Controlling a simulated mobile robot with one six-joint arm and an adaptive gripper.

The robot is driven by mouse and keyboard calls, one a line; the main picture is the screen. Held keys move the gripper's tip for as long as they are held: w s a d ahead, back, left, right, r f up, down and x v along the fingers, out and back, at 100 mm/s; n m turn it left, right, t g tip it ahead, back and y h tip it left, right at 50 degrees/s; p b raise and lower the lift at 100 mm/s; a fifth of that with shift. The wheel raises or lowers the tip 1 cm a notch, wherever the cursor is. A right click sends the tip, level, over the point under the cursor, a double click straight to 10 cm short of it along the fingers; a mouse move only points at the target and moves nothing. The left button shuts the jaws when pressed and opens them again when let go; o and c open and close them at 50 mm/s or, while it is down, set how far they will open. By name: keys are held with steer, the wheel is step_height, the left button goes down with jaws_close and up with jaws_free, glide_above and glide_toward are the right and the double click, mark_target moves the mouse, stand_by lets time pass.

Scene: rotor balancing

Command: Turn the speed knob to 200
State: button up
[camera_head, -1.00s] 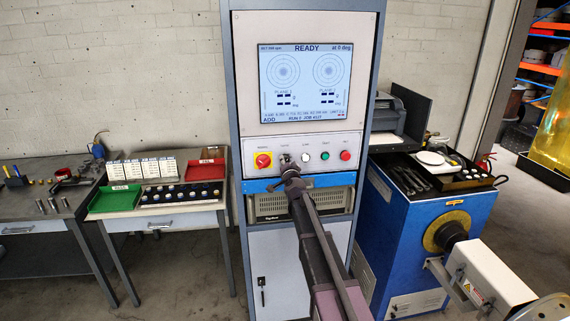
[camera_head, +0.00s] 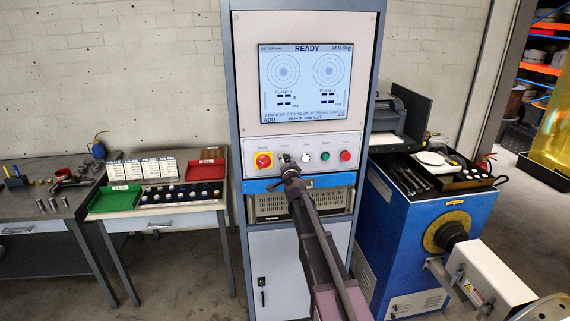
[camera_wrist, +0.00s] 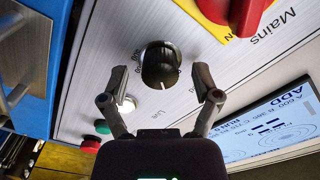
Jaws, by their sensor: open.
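The speed knob is a black ribbed dial (camera_wrist: 161,65) on the light control panel in the wrist view. Small numbers are printed around it, too blurred to read fully. My gripper (camera_wrist: 163,82) is open, with one finger on each side of the knob and gaps between the fingers and the dial. In the head view my gripper (camera_head: 289,172) is at the panel (camera_head: 333,155), in front of the knob, which it largely hides. The screen (camera_head: 305,80) shows READY; its set-speed text is too small to read surely.
A red mains switch on yellow (camera_head: 264,160) is left of the knob; it looms close in the wrist view (camera_wrist: 235,12). A blue rail (camera_head: 260,186) runs below the panel.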

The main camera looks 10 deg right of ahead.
steer(key=shift+s, duration=0.15)
steer(key=s, duration=1.1)
steer(key=shift+s, duration=0.35)
steer(key=s+a+f+n+g+y, duration=0.2)
steer(key=s+a+f+n+g, duration=0.1)
steer(key=s+f+n+g, duration=0.25)
steer(key=s+a+f+n+g+y, duration=0.2)
steer(key=s+a+f+n+g, duration=0.15)
steer(key=s+f, duration=0.45)
steer(key=s+d+f+g+h, duration=0.1)
steer(key=s+d+g, duration=0.1)
steer(key=s, duration=0.4)
steer(key=s+d+f+g+h, duration=0.1)
steer(key=s+d+f+g, duration=0.1)
steer(key=s+g, duration=0.2)
steer(key=s+d+f+n+g+h, duration=0.1)
steer(key=s+d+f+g+h, duration=0.1)
steer(key=s, duration=0.7)
steer(key=shift+s+d+g, duration=0.15)
steer(key=shift+g, duration=0.35)
